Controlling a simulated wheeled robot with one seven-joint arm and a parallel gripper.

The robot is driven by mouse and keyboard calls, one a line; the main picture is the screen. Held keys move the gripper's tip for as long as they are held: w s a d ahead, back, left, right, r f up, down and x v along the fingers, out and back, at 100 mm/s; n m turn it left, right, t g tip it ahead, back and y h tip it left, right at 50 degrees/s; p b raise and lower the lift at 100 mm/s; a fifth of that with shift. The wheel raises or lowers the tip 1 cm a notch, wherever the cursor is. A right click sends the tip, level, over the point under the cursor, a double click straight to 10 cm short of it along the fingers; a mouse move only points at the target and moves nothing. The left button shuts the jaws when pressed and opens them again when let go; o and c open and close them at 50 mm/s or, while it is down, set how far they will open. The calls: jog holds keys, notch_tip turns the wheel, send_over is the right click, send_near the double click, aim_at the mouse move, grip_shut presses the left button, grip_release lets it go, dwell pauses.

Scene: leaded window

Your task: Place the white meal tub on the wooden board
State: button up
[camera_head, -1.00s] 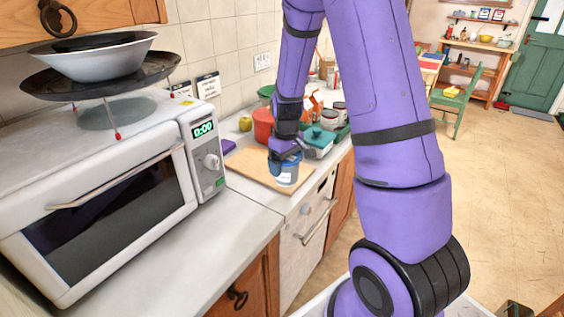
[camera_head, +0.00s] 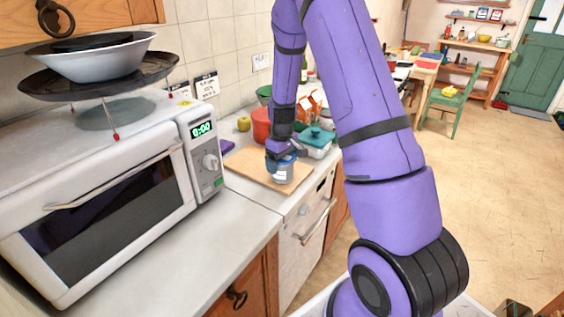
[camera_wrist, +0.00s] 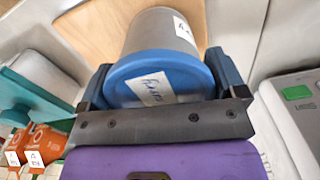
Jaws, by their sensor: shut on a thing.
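My gripper (camera_head: 284,155) is shut on a tub (camera_head: 283,174) with a pale grey-white body, a blue lid and a white label. In the wrist view the fingers of my gripper (camera_wrist: 165,88) clasp the lid from both sides, and the tub (camera_wrist: 158,38) extends away from the jaws. The wooden board (camera_head: 246,164) lies on the counter, and it also shows in the wrist view (camera_wrist: 95,30) behind the tub. The tub is upright at the board's right front part. I cannot tell whether its base touches the board.
A microwave (camera_head: 110,210) stands to the left. Behind the board are a red pot (camera_head: 262,124) and a yellow-green fruit (camera_head: 244,124). A teal-lidded container (camera_head: 318,142) stands close on the right. The board's left part is clear.

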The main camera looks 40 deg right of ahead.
jog(key=shift+f, duration=0.15)
jog(key=o, duration=0.9)
notch_tip(320, 180, up, 12)
jog(key=shift+r, duration=0.1)
jog(key=s+a+r+m+t, duration=0.1)
jog(key=s+a+r, duration=0.45)
jog(key=r, duration=0.25)
jog(key=s+a+r+t, duration=0.2)
jog(key=s+a+r, duration=0.2)
jog(key=s+r, duration=0.3)
jog(key=s+a+r+t, duration=0.1)
jog(key=s+a+r, duration=0.1)
jog(key=s, duration=0.6)
jog(key=s+a+r+m+t, duration=0.1)
jog(key=s+a+r, duration=0.2)
jog(key=s, duration=0.6)
jog(key=shift+a+r, duration=0.25)
jog(key=shift+a, duration=0.15)
